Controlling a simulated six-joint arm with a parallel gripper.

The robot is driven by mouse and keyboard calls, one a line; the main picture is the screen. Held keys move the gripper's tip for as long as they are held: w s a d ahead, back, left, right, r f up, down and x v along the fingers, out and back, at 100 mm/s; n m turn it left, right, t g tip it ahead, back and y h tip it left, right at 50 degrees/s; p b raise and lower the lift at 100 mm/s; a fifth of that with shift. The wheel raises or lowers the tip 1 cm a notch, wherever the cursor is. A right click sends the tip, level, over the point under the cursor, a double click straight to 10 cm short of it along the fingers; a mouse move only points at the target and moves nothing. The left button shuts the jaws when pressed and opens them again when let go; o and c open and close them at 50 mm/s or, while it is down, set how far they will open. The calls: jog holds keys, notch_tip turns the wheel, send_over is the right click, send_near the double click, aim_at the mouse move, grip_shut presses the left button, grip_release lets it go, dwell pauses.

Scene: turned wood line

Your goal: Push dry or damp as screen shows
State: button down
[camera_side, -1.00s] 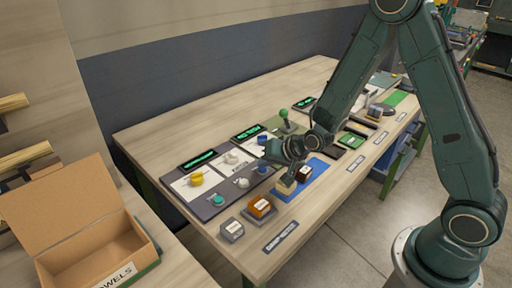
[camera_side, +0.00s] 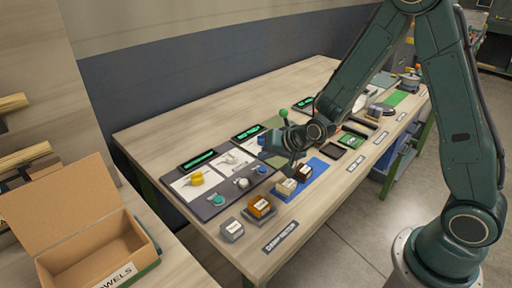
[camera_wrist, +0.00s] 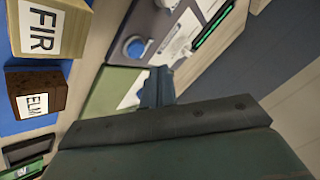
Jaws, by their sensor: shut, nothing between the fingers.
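My gripper (camera_side: 292,164) is shut and empty, above the board near the blue mat. Its fingers (camera_wrist: 158,88) show in the wrist view over a green pad. The dark panel (camera_side: 208,209) holds black screens with green text, one at the left (camera_side: 198,160) and one at the middle (camera_side: 248,132); their text is too small to read. On the panel are a teal button (camera_side: 217,200), a white button (camera_side: 243,184) and a blue button (camera_side: 262,169), which also shows in the wrist view (camera_wrist: 135,47). I cannot tell which means dry or damp.
A pale FIR block (camera_wrist: 40,28) and a dark ELM block (camera_wrist: 37,92) sit on a blue mat (camera_side: 310,176). An orange-brown block (camera_side: 261,207) and a grey block (camera_side: 232,230) stand in front of the panel. A green-knobbed lever (camera_side: 284,114) rises behind my gripper. A cardboard box (camera_side: 95,250) stands at left.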

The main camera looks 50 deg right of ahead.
aim_at(266, 170)
jog(key=shift+r, duration=1.7)
jog(key=shift+r, duration=0.1)
jog(key=s+r+n+g, duration=0.2)
jog(key=s+r+n, duration=0.2)
jog(key=s+r, duration=0.8)
jog(key=s+r+n, duration=0.2)
jog(key=s, duration=0.6)
jog(key=s+d+r+n+g+h, duration=0.1)
jog(key=s+r, duration=0.1)
jog(key=s, duration=0.6)
jog(key=shift+r+n+g, duration=0.2)
jog(key=shift+n+g, duration=0.1)
jog(key=shift+n, duration=0.1)
jog(key=shift+s, duration=0.1)
